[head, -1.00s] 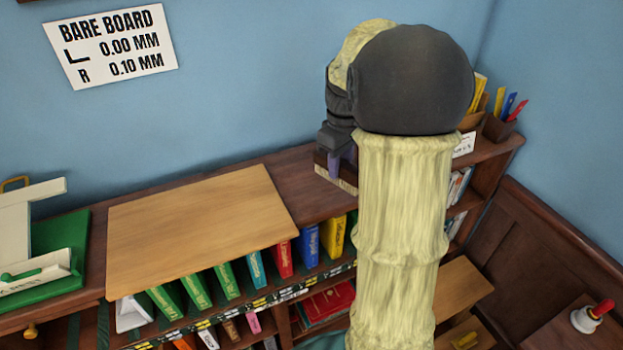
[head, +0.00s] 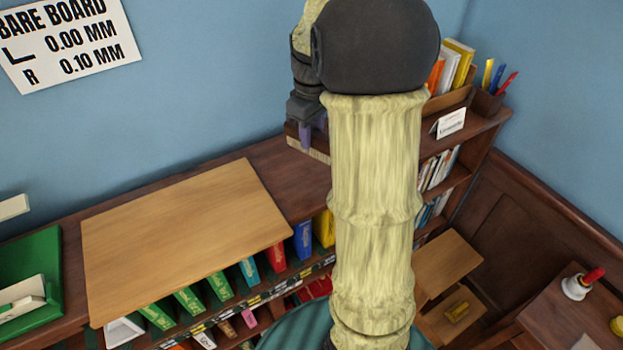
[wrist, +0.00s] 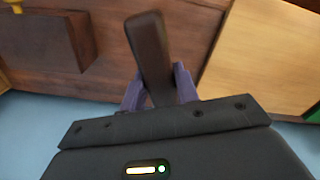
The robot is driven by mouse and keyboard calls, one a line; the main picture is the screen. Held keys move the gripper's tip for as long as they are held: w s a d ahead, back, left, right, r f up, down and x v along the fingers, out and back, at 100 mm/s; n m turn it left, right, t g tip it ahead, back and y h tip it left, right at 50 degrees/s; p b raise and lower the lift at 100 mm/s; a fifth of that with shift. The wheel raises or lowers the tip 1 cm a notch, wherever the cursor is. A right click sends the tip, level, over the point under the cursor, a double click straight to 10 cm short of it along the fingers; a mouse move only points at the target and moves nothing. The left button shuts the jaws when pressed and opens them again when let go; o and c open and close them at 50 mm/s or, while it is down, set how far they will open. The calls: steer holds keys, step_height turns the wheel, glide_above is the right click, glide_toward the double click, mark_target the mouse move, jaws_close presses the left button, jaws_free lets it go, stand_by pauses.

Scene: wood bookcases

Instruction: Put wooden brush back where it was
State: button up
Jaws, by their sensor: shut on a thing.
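The wooden brush (head: 310,152) has a dark wooden body and a row of pale bristles along its lower edge. My gripper (head: 308,135) has purple fingers and is shut on the brush. It holds it at the bookcase top (head: 288,185), near the blue wall, to the right of the light wooden board; I cannot tell whether the brush touches the top. In the wrist view the brush's brown handle (wrist: 150,52) stands between the two purple fingers (wrist: 160,90). My arm hides part of the bookcase top to the right of the brush.
The light wooden board (head: 185,235) lies on the bookcase top, with a green device (head: 35,275) to its left. Colourful books (head: 190,300) stand below. At the right end are a pencil holder (head: 487,103) and a small white card (head: 451,122). A bell (head: 578,287) stands lower right.

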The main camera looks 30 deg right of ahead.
mark_target(312, 154)
step_height(312, 154, down, 6)
steer(key=shift+w+d+f+p, duration=0.15)
steer(key=shift+f+p, duration=0.1)
steer(key=shift+p, duration=0.5)
steer(key=shift+f, duration=0.4)
step_height(312, 154, down, 2)
steer(key=shift+f+p, duration=0.15)
steer(key=shift+p, duration=0.4)
steer(key=shift+w+f, duration=0.15)
steer(key=shift+f, duration=0.15)
steer(key=shift+a, duration=0.2)
